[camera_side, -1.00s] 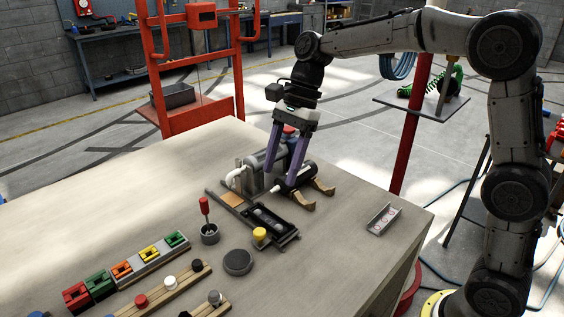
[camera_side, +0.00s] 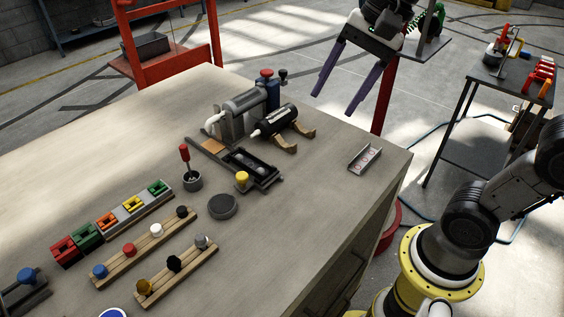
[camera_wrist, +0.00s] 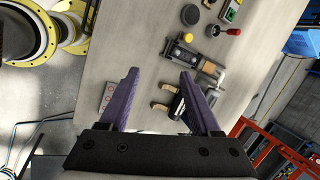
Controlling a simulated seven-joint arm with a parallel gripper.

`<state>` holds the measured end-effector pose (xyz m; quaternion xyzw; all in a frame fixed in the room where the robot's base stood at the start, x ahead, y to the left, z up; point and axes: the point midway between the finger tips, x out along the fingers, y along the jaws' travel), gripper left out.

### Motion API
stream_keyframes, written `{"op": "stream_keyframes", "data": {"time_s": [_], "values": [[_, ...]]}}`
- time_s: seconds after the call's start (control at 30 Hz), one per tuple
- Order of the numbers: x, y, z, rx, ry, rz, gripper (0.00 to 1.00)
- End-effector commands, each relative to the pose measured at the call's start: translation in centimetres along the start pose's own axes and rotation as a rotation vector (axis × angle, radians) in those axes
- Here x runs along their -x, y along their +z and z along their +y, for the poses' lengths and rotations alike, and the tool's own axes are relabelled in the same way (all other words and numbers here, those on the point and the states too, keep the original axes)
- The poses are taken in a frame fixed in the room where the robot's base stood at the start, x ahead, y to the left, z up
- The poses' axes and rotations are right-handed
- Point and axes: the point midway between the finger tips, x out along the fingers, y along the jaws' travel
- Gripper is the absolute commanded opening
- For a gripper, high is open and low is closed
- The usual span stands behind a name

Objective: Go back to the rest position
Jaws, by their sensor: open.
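My gripper (camera_side: 345,103) is raised at the upper right in the side view, beyond the far right edge of the workbench (camera_side: 110,145) as seen there. Its two purple fingers are apart with nothing between them. A black cylinder (camera_side: 274,122) rests on a light wooden cradle beside a grey cylinder unit (camera_side: 243,112), apart from the gripper.
A small metal channel (camera_side: 365,157) lies near the bench's right edge. Coloured blocks (camera_side: 108,220), pegged wooden strips (camera_side: 140,246), a red-handled tool in a cup (camera_side: 191,178) and a black disc (camera_side: 222,206) stand on the bench. A red post (camera_side: 383,97) stands behind it.

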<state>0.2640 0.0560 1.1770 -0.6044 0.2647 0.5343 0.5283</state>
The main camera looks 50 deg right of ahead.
Motion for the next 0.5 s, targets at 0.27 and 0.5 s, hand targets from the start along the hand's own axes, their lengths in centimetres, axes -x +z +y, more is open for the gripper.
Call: {"op": "stream_keyframes", "data": {"time_s": [0.27,0.5], "values": [[-1.0,-0.8,10.4,0.636,-0.030,0.222,0.64],[-3.8,-2.3,14.0,1.116,0.079,0.300,0.64]]}}
